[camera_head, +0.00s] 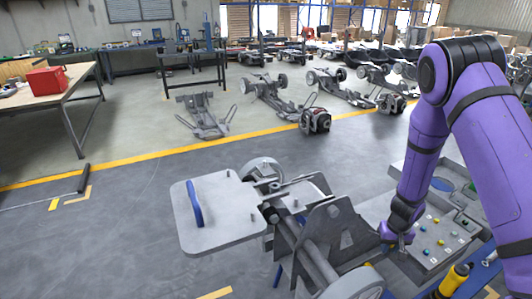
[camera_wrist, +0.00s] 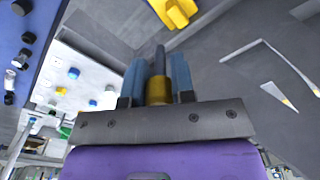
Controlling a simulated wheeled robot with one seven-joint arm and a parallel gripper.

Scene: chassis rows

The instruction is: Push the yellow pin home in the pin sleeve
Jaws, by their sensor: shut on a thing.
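My gripper (camera_wrist: 157,66) has its two blue fingers closed on the yellow pin (camera_wrist: 159,91). The pin has a yellow collar between the fingers and a grey shaft pointing away from the wrist. In the camera_head view, my gripper (camera_head: 396,238) is low at the right, between the grey chassis parts and a panel with coloured knobs. The pin cannot be made out clearly there. I cannot pick out the pin sleeve for certain in either view, nor tell whether the pin tip touches anything.
A knob panel (camera_head: 436,238) is close on the right of my gripper; it also shows in the wrist view (camera_wrist: 84,80). A grey chassis (camera_head: 318,222) with a flat plate stands left. A yellow part (camera_wrist: 172,10) is ahead in the wrist view. Open floor lies beyond.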

